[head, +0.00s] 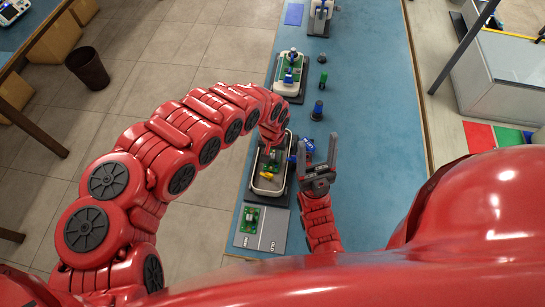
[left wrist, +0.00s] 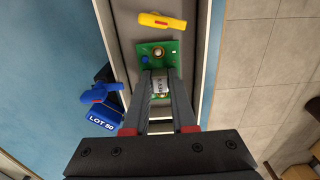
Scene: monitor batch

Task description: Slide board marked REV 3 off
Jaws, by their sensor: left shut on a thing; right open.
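A green board (head: 275,155) lies in a white-rimmed tray (head: 254,183) on the blue bench. My left gripper (head: 270,149) is above it. In the left wrist view the left gripper (left wrist: 160,80) is shut on the pale, labelled block of the green board (left wrist: 172,50); the label is too small to read. A yellow piece (head: 266,174) lies in the same tray, apart from the board, and also shows in the left wrist view (left wrist: 162,20). My right gripper (head: 317,145) is open and empty, right of the tray.
A blue item marked LOT 50 (left wrist: 106,118) stands right beside the tray. A grey panel (head: 271,232) with another green board (head: 252,216) is at the near end. Another tray (head: 288,88) and several small stamps stand farther along. The bench's right side is clear.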

